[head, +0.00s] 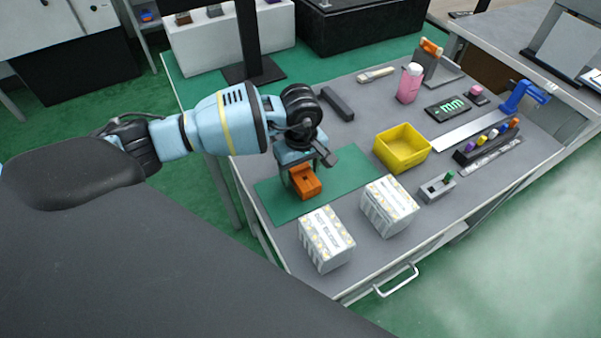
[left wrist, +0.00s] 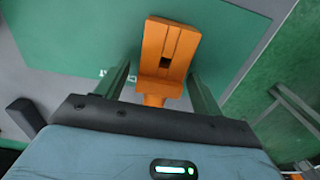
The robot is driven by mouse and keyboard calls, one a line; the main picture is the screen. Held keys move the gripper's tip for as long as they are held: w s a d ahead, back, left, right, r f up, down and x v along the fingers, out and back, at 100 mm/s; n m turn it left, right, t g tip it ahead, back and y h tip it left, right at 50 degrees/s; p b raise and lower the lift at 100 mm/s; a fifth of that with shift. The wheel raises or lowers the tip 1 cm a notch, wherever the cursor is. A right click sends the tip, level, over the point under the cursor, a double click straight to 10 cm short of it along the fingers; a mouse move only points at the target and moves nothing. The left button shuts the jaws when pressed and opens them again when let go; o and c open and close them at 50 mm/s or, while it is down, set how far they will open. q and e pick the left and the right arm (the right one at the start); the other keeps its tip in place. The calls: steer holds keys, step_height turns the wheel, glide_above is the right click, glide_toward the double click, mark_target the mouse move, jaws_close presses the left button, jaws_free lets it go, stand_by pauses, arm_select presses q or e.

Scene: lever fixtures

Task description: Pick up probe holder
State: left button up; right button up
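An orange block with a dark slot, which I take to be the probe holder (head: 306,183), sits on a green mat (head: 352,172) on the grey table. My left gripper (head: 300,172) is right above and around its back end, pointing down. In the left wrist view the orange holder (left wrist: 168,50) lies between the two dark green fingers of the left gripper (left wrist: 160,80). Gaps show on both sides, so the fingers are open and not pressed on it. The holder's lower end is partly hidden by the gripper body. My right gripper is not in view.
Two patterned boxes (head: 326,240) (head: 389,207) stand in front and to the right of the mat. A yellow bin (head: 402,149) is to the right, and a dark bar (head: 338,104) lies behind. A small lever fixture (head: 437,188) stands near the front edge.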

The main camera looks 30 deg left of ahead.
mark_target(301, 168)
arm_select(q)
steer(key=c, duration=1.1)
step_height(301, 168, up, 9)
steer(key=shift+f, duration=0.1)
steer(key=shift+r, duration=0.65)
